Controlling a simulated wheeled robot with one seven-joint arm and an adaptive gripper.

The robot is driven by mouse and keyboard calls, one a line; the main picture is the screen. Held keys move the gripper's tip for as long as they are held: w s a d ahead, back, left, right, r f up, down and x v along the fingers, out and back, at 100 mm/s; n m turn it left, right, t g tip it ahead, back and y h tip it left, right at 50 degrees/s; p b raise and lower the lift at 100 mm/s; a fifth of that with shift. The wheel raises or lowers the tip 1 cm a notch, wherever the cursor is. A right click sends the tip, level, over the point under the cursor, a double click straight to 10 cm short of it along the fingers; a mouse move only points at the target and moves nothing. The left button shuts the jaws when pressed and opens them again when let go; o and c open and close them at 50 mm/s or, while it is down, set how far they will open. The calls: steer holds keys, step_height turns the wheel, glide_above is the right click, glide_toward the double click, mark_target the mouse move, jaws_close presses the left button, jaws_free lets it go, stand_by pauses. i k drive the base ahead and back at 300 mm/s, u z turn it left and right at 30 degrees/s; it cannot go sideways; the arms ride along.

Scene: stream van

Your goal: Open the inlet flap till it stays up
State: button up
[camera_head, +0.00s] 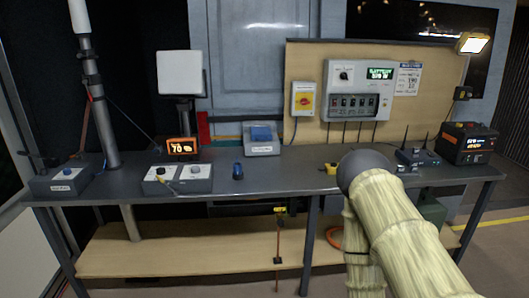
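A grey box (262,148) stands on the dark workbench, left of the picture's middle, with a small label on its front. A blue flap (261,133) sits on its upper face; this looks like the inlet flap. It appears to lie down against the box, but it is too small to tell surely. My arm, in a cream sleeve with a dark rounded joint, reaches up from the lower right over the bench's front edge, right of the box and apart from it. My gripper is not visible.
On the dark bench (310,157), a blue object (238,171) stands in front of the box. Left are a control box (178,179) and an orange display (182,147). Right are a router (410,157) and a power unit (468,144). A breaker panel (358,92) hangs behind.

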mark_target(261, 132)
steer(key=z, duration=0.15)
steer(key=k, duration=0.35)
steer(key=u, duration=1)
steer(key=i, duration=1.35)
steer(key=z, duration=0.5)
